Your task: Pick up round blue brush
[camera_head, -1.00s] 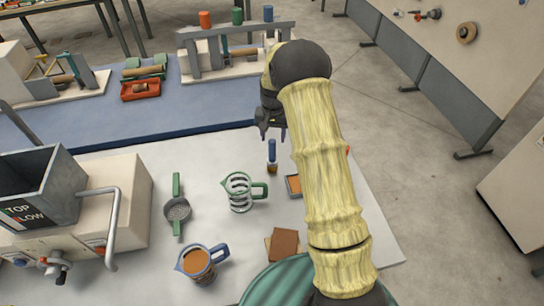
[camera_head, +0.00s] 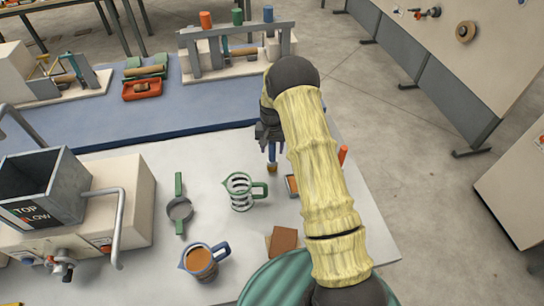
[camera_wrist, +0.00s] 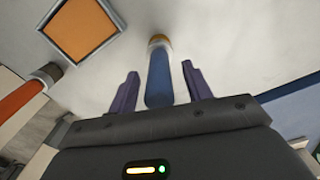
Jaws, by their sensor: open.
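The round blue brush (camera_head: 272,158) stands upright on the pale table, its blue handle up and its tan bristle end down. In the wrist view the blue brush (camera_wrist: 159,75) lies between the two purple fingers of my gripper (camera_wrist: 160,85), with a gap on each side. My gripper (camera_head: 268,138) is open and sits low over the top of the brush handle. In the head view the gripper hides the upper part of the handle, and my arm covers some of the table to the right.
An orange-filled tray (camera_head: 292,185) and an orange-handled tool (camera_head: 342,154) are close right of the brush. A green-handled striped jug (camera_head: 241,192), a strainer (camera_head: 180,210), a blue-handled mug (camera_head: 202,260) and a brown block (camera_head: 284,240) stand nearer. Table between brush and jug is clear.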

